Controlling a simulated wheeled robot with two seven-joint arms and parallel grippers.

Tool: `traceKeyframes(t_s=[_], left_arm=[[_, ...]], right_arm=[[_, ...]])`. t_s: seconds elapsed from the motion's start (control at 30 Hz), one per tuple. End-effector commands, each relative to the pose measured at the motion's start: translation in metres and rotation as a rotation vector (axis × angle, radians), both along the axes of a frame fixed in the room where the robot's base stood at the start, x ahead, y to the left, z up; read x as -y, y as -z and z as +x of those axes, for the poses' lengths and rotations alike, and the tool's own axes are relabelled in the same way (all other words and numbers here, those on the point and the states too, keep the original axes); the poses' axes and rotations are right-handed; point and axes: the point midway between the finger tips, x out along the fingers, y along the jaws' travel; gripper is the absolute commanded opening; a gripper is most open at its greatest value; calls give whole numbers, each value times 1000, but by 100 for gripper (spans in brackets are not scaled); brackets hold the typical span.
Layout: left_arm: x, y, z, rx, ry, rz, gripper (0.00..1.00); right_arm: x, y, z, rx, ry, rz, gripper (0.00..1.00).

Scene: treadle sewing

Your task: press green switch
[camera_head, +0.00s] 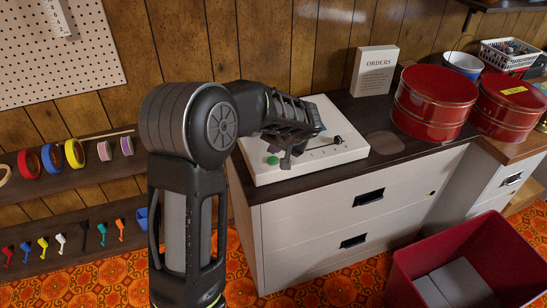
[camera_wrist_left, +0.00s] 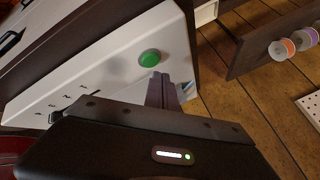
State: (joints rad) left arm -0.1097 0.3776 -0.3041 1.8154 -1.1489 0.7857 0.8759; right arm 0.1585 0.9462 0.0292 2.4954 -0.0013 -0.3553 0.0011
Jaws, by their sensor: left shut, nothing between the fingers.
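The green switch (camera_head: 273,160) is a round green button on the near-left corner of a white control box (camera_head: 345,150). The box stands on top of a cabinet with a dark top. My left gripper (camera_head: 286,162) is over the box, its fingertips just right of the button in the head view. The green switch (camera_wrist_left: 150,58) shows uncovered in the left wrist view, close beside the tips of the left gripper (camera_wrist_left: 162,76). The fingers are shut and empty. I cannot tell whether they touch the box. My right gripper is in neither view.
The box also has a black-knobbed lever (camera_head: 338,140) and marks. An "ORDERS" board (camera_head: 374,71) and red tins (camera_head: 434,100) stand to the right on the cabinet. A red bin (camera_head: 470,262) is on the floor. Shelves with tape rolls (camera_head: 74,152) are at left.

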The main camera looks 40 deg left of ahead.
Motion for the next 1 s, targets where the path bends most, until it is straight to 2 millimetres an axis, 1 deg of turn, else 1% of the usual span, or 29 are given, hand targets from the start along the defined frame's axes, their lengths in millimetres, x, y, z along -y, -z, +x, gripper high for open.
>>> traceKeyframes(t_s=[0.03, 0.1, 0.3, 0.43, 0.57, 1.0], left_arm=[[0, -8, 0, 3, 0, -1, 0], [0, -16, 0, 3, -2, 0, 0], [0, -38, 1, 3, -1, -1, 0], [0, -48, 0, 2, 0, 0, 0], [0, -51, 0, 1, 0, 0, 0], [0, -50, 0, 1, 0, 0, 0]], right_arm=[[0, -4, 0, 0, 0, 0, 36], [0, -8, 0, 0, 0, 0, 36], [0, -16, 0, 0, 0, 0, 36], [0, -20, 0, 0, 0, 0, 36], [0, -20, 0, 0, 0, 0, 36], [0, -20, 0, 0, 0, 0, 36]])
